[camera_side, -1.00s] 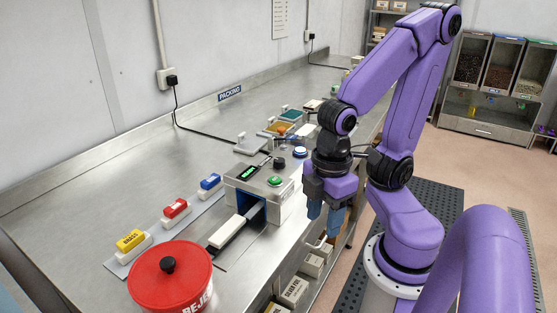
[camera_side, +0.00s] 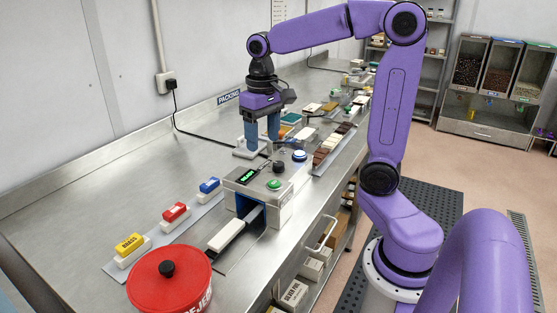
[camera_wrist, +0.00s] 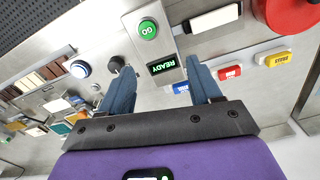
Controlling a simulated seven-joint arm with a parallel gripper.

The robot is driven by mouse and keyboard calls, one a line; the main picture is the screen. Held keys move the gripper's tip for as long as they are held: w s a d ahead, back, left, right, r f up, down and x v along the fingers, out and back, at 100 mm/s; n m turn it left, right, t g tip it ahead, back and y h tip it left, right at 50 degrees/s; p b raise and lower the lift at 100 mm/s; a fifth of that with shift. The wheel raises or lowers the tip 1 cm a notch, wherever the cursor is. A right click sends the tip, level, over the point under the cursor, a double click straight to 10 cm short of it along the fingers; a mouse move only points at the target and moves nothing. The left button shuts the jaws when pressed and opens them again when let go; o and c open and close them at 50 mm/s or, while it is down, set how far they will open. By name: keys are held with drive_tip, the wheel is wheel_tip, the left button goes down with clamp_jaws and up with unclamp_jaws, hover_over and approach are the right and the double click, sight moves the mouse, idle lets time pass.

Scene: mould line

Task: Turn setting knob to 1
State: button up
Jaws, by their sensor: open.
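In the wrist view the black knob (camera_wrist: 116,63) stands close to the tip of my left-hand finger. Its pointer and the setting marks are too small to read. My gripper (camera_side: 262,143) is open and empty, its blue fingers pointing down above the back of the box. In the wrist view its fingertips (camera_wrist: 158,70) are wide apart, with the knob beside one of them and apart from the middle of the gap.
The box has a green GO button (camera_wrist: 148,29) and a READY display (camera_wrist: 163,66). A blue-ringed white button (camera_side: 299,156) is beside it. Yellow, red and blue blocks (camera_side: 175,212) line the left, with a red lidded bin (camera_side: 170,285) in front. Chocolate bars (camera_side: 333,143) lie behind.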

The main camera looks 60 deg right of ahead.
sight(279, 163)
drive_tip(key=w+d+r+m, duration=0.3)
drive_tip(key=d+m, duration=0.4)
drive_tip(key=d, duration=0.5)
wheel_tip(279, 163, down, 17)
drive_tip(key=shift+r, duration=0.1)
drive_tip(key=shift+c, duration=0.3)
drive_tip(key=c, duration=1)
